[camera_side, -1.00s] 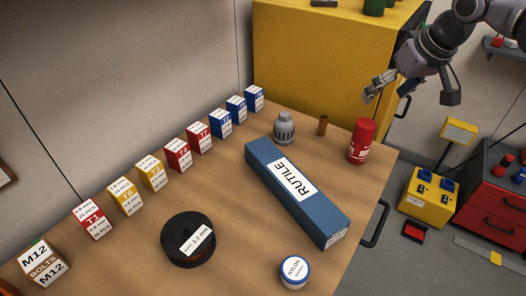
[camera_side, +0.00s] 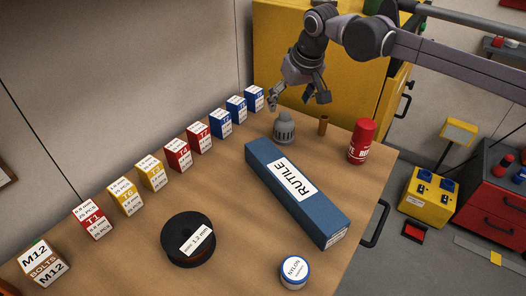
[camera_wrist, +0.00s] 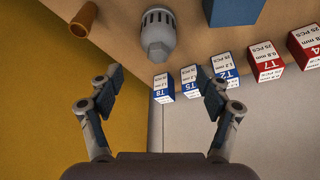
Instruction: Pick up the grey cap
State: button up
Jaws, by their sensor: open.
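The grey cap (camera_side: 284,128) stands upright on the wooden table, behind the far end of the blue RUTILE box. It has a ribbed lower body and a narrower rounded top. In the wrist view the grey cap (camera_wrist: 157,34) shows at the upper middle, beyond the fingertips and roughly centred between them. My gripper (camera_side: 298,104) is open and empty, above and slightly to the right of the cap in the side view. In the wrist view my gripper (camera_wrist: 160,88) has both fingers spread well apart, touching nothing.
The blue RUTILE box (camera_side: 270,172) lies in front. A red can (camera_side: 361,142) stands at the right edge. Several small labelled boxes (camera_side: 236,108) line the wall side. A yellow cabinet (camera_side: 275,50) stands behind the table.

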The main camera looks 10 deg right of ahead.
aim_at(286, 115)
jog(key=shift+x, duration=3.85)
jog(key=shift+d, duration=0.2)
jog(key=c, duration=1.3)
